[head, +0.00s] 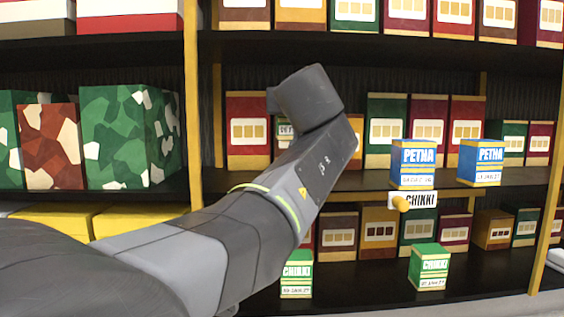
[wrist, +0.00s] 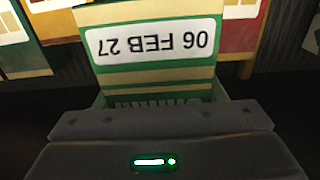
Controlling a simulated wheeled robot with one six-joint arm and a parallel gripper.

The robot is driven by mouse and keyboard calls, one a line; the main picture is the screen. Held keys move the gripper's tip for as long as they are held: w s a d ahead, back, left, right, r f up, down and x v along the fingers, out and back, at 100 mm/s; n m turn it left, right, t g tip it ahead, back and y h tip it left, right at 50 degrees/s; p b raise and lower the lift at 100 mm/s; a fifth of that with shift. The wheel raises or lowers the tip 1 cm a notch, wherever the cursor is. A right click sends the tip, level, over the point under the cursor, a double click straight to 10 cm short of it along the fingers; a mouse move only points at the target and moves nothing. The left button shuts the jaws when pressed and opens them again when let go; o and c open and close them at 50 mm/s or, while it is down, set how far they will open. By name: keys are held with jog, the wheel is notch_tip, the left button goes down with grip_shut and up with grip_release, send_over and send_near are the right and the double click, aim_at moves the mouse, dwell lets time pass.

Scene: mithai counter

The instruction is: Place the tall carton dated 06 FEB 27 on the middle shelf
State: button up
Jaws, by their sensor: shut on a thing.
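The green and yellow carton (wrist: 150,70) labelled 06 FEB 27 fills the top middle of the wrist view, its date upside down there. My gripper (wrist: 160,100) is shut on it. The gripper itself is hidden there by my wrist. I cannot tell whether the carton touches the shelf. The middle shelf (head: 455,188) carries a hanging CHIKKI sign (head: 420,199) on its front edge.
Two blue PETHA cartons, one left (head: 413,165) and one right (head: 481,163), stand near the middle shelf's front edge. Two green CHIKKI cartons, one left (head: 297,274) and one right (head: 429,267), stand on the lower shelf. A yellow post (head: 192,100) rises left of my wrist.

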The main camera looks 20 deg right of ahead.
jog(key=f+b, duration=0.1)
jog(key=f, duration=0.1)
jog(key=f+b, duration=0.1)
jog(key=f, duration=0.1)
jog(key=shift+s+f, duration=0.2)
jog(key=shift+f, duration=0.15)
jog(key=shift+w+f+b, duration=0.1)
jog(key=shift+f+b, duration=0.8)
jog(key=shift+f, duration=1.1)
jog(key=shift+f, duration=0.15)
jog(key=o, duration=1.1)
jog(key=shift+o, duration=0.2)
jog(key=shift+s, duration=0.25)
jog(key=v, duration=1.1)
jog(key=shift+s, duration=0.3)
jog(key=shift+a, duration=0.15)
